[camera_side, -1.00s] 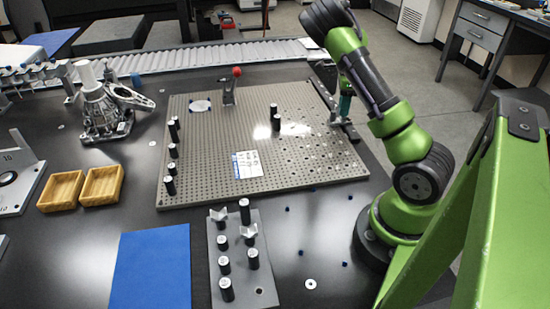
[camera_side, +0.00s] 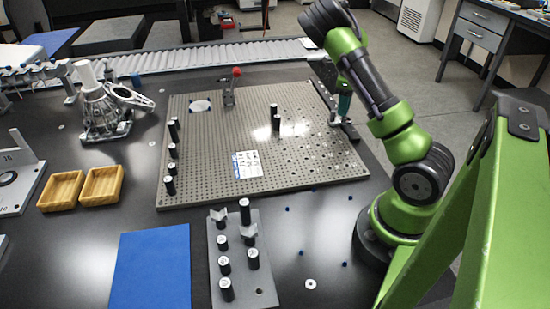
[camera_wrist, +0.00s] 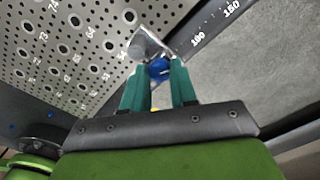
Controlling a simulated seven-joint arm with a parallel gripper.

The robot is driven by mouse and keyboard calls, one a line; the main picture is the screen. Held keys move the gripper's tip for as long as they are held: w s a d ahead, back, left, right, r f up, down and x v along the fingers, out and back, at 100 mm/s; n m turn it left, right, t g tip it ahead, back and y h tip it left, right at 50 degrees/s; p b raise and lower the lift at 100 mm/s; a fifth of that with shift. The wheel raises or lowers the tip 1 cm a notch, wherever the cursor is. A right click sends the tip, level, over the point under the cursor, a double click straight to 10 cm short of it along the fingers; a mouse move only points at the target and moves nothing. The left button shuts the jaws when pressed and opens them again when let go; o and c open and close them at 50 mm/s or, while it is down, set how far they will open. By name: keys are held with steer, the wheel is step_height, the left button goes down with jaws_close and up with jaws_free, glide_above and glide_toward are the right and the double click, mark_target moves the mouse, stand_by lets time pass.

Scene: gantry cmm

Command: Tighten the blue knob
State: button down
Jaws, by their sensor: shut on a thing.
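The blue knob (camera_wrist: 159,70) shows in the wrist view between the tips of my gripper's two green fingers. My gripper (camera_wrist: 160,82) is shut on it. The knob sits beside a grey metal post or clamp part (camera_wrist: 143,46) at the edge of the perforated plate. In the side view my gripper (camera_side: 341,116) reaches down at the plate's right edge, and the knob cannot be made out there. How far the knob is turned cannot be told.
The perforated plate (camera_side: 220,130) carries several black pins and a red-tipped clamp (camera_side: 236,73). A dark ruler scale (camera_wrist: 212,28) runs beside the plate. A pin rack (camera_side: 240,285), a blue mat (camera_side: 151,270) and two wooden trays (camera_side: 101,184) stand in front and left.

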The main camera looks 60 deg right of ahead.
steer(key=shift+r, duration=0.1)
steer(key=c, duration=0.9)
jaws_free()
step_height(320, 180, up, 17)
steer(key=shift+f, duration=0.1)
